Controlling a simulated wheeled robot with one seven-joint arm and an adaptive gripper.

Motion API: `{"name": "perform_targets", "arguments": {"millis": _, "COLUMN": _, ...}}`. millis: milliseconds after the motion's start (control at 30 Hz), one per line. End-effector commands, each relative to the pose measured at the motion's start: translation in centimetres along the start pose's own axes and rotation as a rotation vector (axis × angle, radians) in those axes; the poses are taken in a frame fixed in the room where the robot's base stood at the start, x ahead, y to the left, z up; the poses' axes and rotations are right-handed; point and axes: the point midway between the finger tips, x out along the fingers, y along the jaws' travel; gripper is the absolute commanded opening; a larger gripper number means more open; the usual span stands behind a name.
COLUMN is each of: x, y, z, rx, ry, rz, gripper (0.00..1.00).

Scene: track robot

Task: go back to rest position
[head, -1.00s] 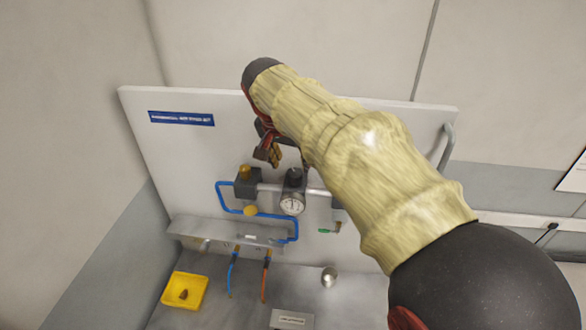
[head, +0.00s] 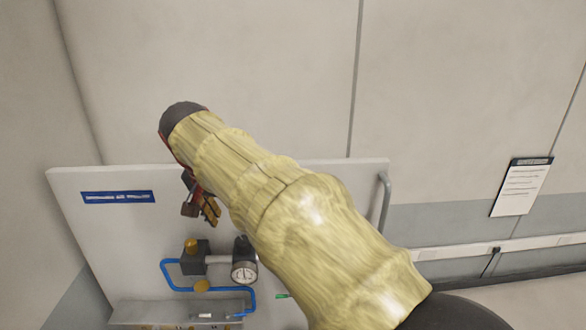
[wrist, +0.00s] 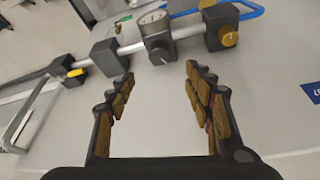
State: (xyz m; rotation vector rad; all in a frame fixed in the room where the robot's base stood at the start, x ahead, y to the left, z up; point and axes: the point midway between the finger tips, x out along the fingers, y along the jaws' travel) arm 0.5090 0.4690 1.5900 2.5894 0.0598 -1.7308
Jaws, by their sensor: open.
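My gripper (head: 203,204) hangs in front of the upper part of a white panel (head: 120,230), left of my sleeved arm in the head view. In the wrist view my gripper (wrist: 160,95) has its two padded fingers well apart with nothing between them. The fingers point toward the panel's pipework. A round gauge (wrist: 153,22) lies beyond the fingertips, and a dark block with a brass knob (wrist: 228,37) is to its right. My arm hides part of the panel in the head view.
A blue tube (head: 180,287) and a ledge (head: 165,312) are low on the panel. A metal handle (head: 384,205) stands at its right edge. A notice (head: 522,187) hangs on the right wall. The wall above the panel is bare.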

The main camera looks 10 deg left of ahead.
Motion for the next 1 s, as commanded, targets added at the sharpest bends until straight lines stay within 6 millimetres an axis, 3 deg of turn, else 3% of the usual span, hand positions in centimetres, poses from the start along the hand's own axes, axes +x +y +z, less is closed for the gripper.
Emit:
{"name": "perform_targets", "arguments": {"millis": 267, "x": 0.6, "y": -0.8, "z": 0.1, "rx": -0.147, "ry": 0.007, "rz": -0.027, "gripper": 0.52}}
{"name": "perform_targets", "arguments": {"millis": 400, "x": 3.9, "y": -0.6, "z": 3.0, "rx": -0.298, "ry": -0.041, "rz": -0.033, "gripper": 0.52}}
{"name": "perform_targets", "arguments": {"millis": 533, "x": 5.4, "y": 1.3, "z": 5.5, "rx": -0.397, "ry": -0.072, "rz": -0.049, "gripper": 0.52}}
{"name": "perform_targets", "arguments": {"millis": 667, "x": 7.5, "y": 5.5, "z": 8.0, "rx": -0.462, "ry": -0.096, "rz": -0.067, "gripper": 0.52}}
{"name": "perform_targets", "arguments": {"millis": 1000, "x": 13.6, "y": 21.0, "z": 16.0, "rx": -0.471, "ry": -0.11, "rz": -0.103, "gripper": 0.52}}
